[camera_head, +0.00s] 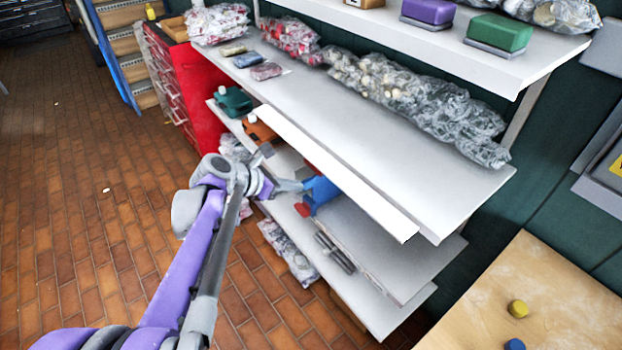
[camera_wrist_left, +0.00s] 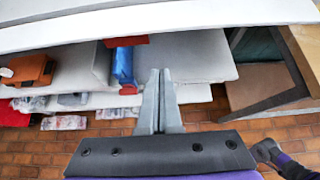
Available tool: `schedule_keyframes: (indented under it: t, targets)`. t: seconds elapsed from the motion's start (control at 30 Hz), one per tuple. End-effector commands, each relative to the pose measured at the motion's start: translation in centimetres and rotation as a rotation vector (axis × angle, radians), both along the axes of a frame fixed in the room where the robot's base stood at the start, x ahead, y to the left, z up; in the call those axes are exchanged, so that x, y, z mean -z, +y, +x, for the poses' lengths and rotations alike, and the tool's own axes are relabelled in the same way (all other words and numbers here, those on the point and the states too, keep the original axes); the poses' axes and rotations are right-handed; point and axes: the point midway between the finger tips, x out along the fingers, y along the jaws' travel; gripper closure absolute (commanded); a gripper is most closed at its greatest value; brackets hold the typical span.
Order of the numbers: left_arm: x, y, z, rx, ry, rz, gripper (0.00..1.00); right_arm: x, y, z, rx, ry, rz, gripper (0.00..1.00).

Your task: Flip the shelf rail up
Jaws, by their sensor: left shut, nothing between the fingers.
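The shelf rail (camera_head: 335,175) is a long bright white strip along the front edge of the middle grey shelf (camera_head: 400,150). I cannot tell its exact tilt. In the left wrist view the rail (camera_wrist_left: 150,27) crosses the top of the picture as a white band. My left gripper (camera_head: 298,186) is in front of the shelves, below and just outside the rail. Its two fingers (camera_wrist_left: 159,100) are together and empty, pointing toward the shelves. I see no contact with the rail.
A blue tool with red parts (camera_head: 317,192) lies on the lower shelf just beyond my left gripper. Plastic-wrapped goods (camera_head: 410,98) line the back of the middle shelf. A red cabinet (camera_head: 190,95) stands left, a wooden table (camera_head: 560,290) right. The brick floor in front is mostly clear.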

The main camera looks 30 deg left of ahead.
Motion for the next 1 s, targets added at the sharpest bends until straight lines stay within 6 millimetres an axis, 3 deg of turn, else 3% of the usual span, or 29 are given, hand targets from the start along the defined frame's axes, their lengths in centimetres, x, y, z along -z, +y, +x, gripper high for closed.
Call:
schedule_keyframes:
  t: [0.17,0.53,0.6,0.7,1.0]
  targets:
    - [1.4,-0.8,1.7,0.005,0.0,0.0,1.0,0.1,0.0,0.0,0.0,0.0,0.0,0.15]
    - [6.1,-3.3,7.5,0.006,0.001,0.001,1.0,0.2,0.0,0.0,0.0,0.001,0.0,0.15]
    - [4.1,-3.1,7.2,0.002,-0.002,0.002,1.0,-0.7,0.0,0.2,0.0,-0.004,0.0,0.15]
    - [2.8,-3.0,7.2,0.001,-0.003,0.002,1.0,-1.4,0.0,0.4,0.0,-0.008,0.0,0.15]
    - [1.7,-3.0,7.1,0.001,-0.001,0.003,1.0,-1.8,0.0,0.6,0.0,-0.01,0.0,0.15]
